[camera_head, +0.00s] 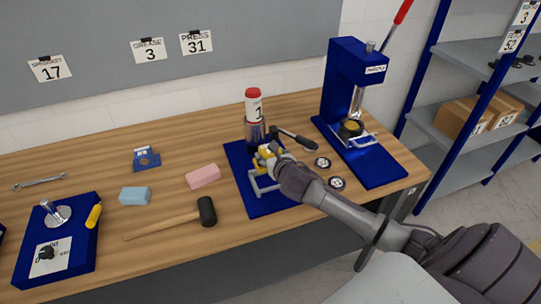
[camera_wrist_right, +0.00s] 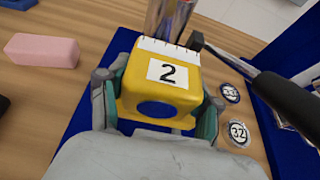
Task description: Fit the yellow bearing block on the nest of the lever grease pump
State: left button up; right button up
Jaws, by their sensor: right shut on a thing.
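The yellow bearing block (camera_wrist_right: 160,88) carries a white label "2", a white scale along its far top edge and a dark blue round face towards the wrist camera. My right gripper (camera_head: 266,158) is shut on it, one finger on each side. In the head view the block (camera_head: 262,155) is mostly hidden by the gripper. It is over the blue base (camera_head: 240,172) of the lever grease pump, close in front of the cartridge (camera_head: 253,104) with a red cap. A pale metal frame (camera_head: 254,188) stands on the base below. Whether the block touches the nest cannot be told. My left gripper is not visible.
The black pump lever (camera_head: 293,138) sticks out right of the cartridge. Two round numbered discs (camera_head: 337,183) lie to the right. A pink block (camera_head: 203,177) and a mallet (camera_head: 206,212) lie to the left. A blue press (camera_head: 352,95) stands at the back right.

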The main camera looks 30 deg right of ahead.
jog(key=shift+f+b, duration=1.8)
jog(key=shift+b, duration=0.05)
jog(key=shift+f+b, duration=0.6)
jog(key=shift+f, duration=0.5)
jog(key=shift+f, duration=0.6)
jog(key=o, duration=1.8)
jog(key=shift+c, duration=0.2)
jog(key=shift+s+f, duration=0.1)
jog(key=shift+f, duration=0.1)
jog(key=v, duration=1.2)
jog(key=shift+r, duration=0.1)
